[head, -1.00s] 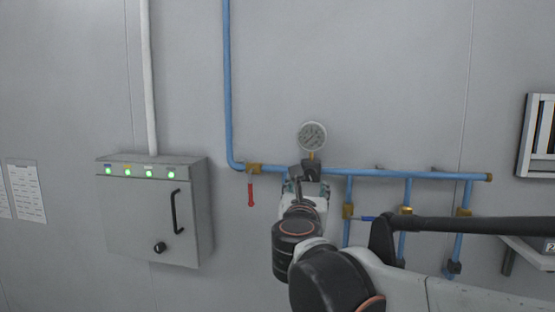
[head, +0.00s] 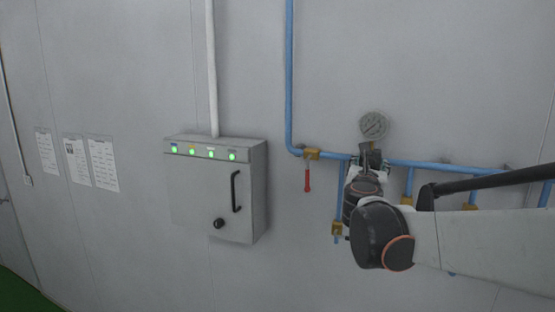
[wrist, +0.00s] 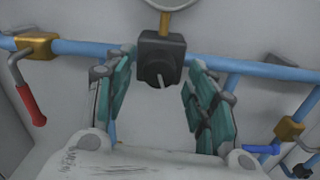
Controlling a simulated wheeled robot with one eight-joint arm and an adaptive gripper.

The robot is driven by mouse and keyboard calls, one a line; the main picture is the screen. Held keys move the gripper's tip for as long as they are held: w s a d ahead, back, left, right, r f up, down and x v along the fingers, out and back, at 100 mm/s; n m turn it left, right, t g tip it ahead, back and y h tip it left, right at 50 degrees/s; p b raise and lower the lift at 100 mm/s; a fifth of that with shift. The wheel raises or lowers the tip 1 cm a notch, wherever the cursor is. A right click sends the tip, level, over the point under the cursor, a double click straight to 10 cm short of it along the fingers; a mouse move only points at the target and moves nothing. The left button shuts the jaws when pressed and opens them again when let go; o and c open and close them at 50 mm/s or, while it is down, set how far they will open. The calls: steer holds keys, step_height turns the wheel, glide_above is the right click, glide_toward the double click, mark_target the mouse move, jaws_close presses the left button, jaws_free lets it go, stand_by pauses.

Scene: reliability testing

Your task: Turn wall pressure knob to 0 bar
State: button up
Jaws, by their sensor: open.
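The pressure knob (wrist: 159,72) is a dark round knob with a pale pointer line on a black block, mounted on the blue pipe. In the wrist view it sits between and just beyond the fingertips. My gripper (wrist: 160,88) is open, its teal-padded fingers to the left and right of the knob, with no contact that I can make out. In the head view my gripper (head: 368,165) is at the pipe below the round gauge (head: 374,124), and my arm hides most of the knob. The gauge reading is too small to tell.
A red-handled valve (head: 307,172) hangs left of the knob. A blue-handled valve (wrist: 272,147) is at the lower right in the wrist view.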

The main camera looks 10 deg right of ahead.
steer(key=shift+x, duration=0.8)
steer(key=c, duration=1.1)
